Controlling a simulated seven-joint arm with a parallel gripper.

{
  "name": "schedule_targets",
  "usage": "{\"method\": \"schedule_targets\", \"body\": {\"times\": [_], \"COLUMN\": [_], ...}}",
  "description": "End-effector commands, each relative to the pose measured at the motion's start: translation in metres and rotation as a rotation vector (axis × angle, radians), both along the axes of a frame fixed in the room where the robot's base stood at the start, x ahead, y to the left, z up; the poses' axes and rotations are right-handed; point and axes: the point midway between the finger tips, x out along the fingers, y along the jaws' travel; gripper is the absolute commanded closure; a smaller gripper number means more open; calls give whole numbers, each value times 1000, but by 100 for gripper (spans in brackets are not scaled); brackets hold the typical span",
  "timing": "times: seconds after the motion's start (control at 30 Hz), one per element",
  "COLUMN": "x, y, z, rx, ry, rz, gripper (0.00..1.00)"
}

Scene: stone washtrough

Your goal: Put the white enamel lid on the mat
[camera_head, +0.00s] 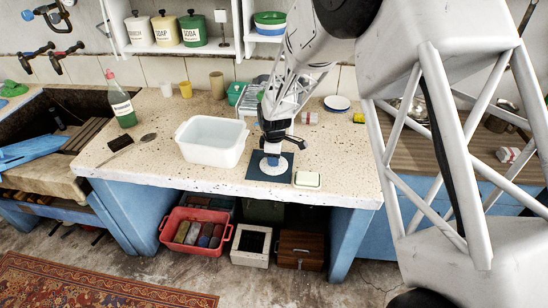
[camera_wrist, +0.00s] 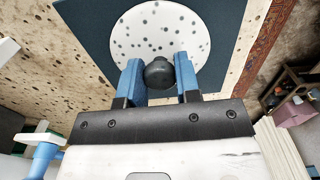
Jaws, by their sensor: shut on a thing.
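The white enamel lid (camera_wrist: 158,30) is a round disc with dark speckles and a black knob, seen in the wrist view. My gripper (camera_wrist: 158,68) has its blue fingers on either side of the knob and is shut on it. The dark blue mat (camera_wrist: 85,22) lies under the lid in the wrist view. In the head view my gripper (camera_head: 272,150) points down over the mat (camera_head: 256,174), with the lid (camera_head: 283,168) beneath it, within the mat's area. I cannot tell whether the lid touches the mat.
A white basin (camera_head: 211,158) stands left of the mat. A small pale green-edged dish (camera_head: 307,180) sits close to the mat's right side. Speckled worktop right of the dish is clear.

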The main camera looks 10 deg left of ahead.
Motion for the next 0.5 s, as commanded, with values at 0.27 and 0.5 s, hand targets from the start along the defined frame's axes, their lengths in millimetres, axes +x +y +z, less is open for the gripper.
{"method": "schedule_targets", "body": {"times": [0.27,0.5], "x": [0,0], "y": [0,0], "z": [-1,-1], "rx": [0,0], "ry": [0,0], "rz": [0,0], "gripper": [44,44]}}
